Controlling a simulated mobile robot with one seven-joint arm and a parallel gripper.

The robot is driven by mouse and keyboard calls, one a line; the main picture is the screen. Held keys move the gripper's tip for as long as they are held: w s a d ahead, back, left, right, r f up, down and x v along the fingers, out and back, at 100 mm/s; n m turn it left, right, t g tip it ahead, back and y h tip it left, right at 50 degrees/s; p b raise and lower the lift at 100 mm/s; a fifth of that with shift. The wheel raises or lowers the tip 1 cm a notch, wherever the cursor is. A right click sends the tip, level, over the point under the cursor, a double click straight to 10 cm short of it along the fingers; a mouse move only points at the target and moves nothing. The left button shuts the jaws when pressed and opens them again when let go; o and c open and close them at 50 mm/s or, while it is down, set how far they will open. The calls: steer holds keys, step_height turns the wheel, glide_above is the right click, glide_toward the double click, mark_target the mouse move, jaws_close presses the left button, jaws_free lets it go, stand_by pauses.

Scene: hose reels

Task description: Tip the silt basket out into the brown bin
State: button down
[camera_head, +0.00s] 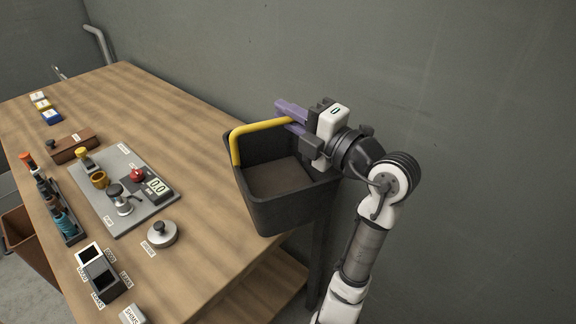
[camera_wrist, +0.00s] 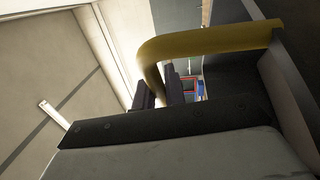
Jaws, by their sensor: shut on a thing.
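The silt basket (camera_head: 265,205) is a dark grey, open-topped tub with a yellow bar handle (camera_head: 262,127). It looks roughly upright in the head view, at the right edge of the bench. A flat brown layer (camera_head: 280,178) shows inside it. My gripper (camera_head: 291,113), with purple fingers, is shut on the handle at the basket's rear rim. In the wrist view the yellow handle (camera_wrist: 205,42) passes by the dark fingers (camera_wrist: 160,88). The brown bin (camera_head: 24,243) stands low beyond the bench's left edge, partly cut off and partly hidden by the bench.
The wooden bench (camera_head: 200,135) holds a grey panel (camera_head: 125,185) with knobs and a display, a tool rack (camera_head: 60,210), a brown block (camera_head: 74,148), a round metal weight (camera_head: 161,234) and small labelled boxes (camera_head: 100,275). A grey wall (camera_head: 450,80) stands behind. The bench's far middle is clear.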

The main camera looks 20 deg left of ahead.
mark_target(336, 197)
step_height(336, 197, down, 11)
steer(key=shift+f, duration=0.15)
stand_by(0.4)
steer(key=c, duration=1.9)
jaws_free()
steer(key=shift+f, duration=0.15)
steer(key=o, duration=0.4)
steer(key=shift+o, duration=0.2)
steer(key=shift+r, duration=0.2)
steer(key=b+v, duration=0.2)
steer(key=v, duration=0.8)
steer(key=shift+s+d+f, duration=0.1)
steer(key=shift+d+f, duration=0.1)
steer(key=shift+d, duration=0.15)
steer(key=shift+s+d+b, duration=0.3)
steer(key=shift+d, duration=0.3)
